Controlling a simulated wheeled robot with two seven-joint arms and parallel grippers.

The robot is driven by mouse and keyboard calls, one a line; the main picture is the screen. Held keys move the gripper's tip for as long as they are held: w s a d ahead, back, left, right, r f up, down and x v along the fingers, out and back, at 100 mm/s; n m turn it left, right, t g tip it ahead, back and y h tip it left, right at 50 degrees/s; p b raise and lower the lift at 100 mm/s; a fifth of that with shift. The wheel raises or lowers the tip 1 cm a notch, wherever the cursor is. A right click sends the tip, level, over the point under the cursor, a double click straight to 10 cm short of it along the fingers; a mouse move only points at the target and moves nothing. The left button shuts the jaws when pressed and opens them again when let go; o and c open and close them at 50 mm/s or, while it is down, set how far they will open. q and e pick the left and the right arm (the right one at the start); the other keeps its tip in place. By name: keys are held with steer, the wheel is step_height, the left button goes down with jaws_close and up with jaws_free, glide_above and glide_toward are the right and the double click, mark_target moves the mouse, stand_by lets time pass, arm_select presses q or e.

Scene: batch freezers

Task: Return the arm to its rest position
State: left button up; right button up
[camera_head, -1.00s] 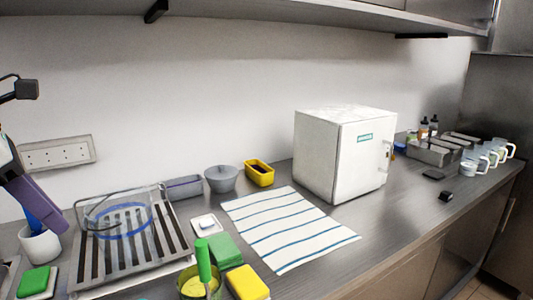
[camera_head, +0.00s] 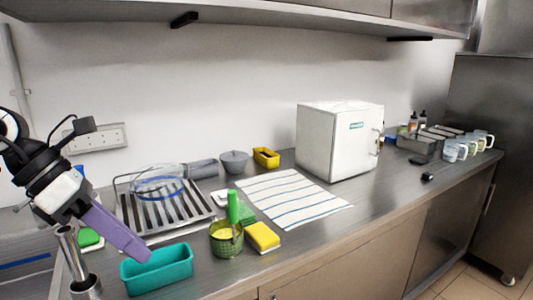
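My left arm comes in from the left edge. Its gripper (camera_head: 118,232) has purple fingers and points down and to the right, in front of the dish rack (camera_head: 165,215) and above the teal bin (camera_head: 157,272). The fingers overlap in this view, so I cannot tell whether they are open or shut. No held object shows at the tips. My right arm and gripper are not in view.
A green pot (camera_head: 226,243) and a yellow sponge (camera_head: 263,236) stand near the counter's front edge. A striped towel (camera_head: 292,198) lies before the white batch freezer (camera_head: 335,140). A tap (camera_head: 73,252) rises at the lower left. Glass mugs (camera_head: 465,148) stand far right.

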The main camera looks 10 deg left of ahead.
arm_select(q)
steer(key=w+d+f+n+t+h, duration=0.2)
steer(key=d+n+t+h, duration=0.2)
steer(key=d+n+h, duration=0.4)
steer(key=w+d+f+n+t+h, duration=0.1)
steer(key=d+f+n+t+h, duration=0.15)
steer(key=d+n+h, duration=0.5)
steer(key=a+f+n+t+y, duration=0.3)
steer(key=f+n+t+y, duration=0.1)
steer(key=f+n+y, duration=0.55)
steer(key=a+f+n+t+y, duration=0.25)
steer(key=f+n+y, duration=0.45)
steer(key=f+n, duration=0.4)
steer(key=s+d+f+n+g+y, duration=0.1)
steer(key=s+f+n+g+y, duration=0.2)
steer(key=s+f, duration=1.3)
step_height(320, 180, down, 4)
steer(key=n+g, duration=0.2)
steer(key=g, duration=0.1)
steer(key=shift+s+n+g, duration=0.3)
steer(key=shift+n+g, duration=0.1)
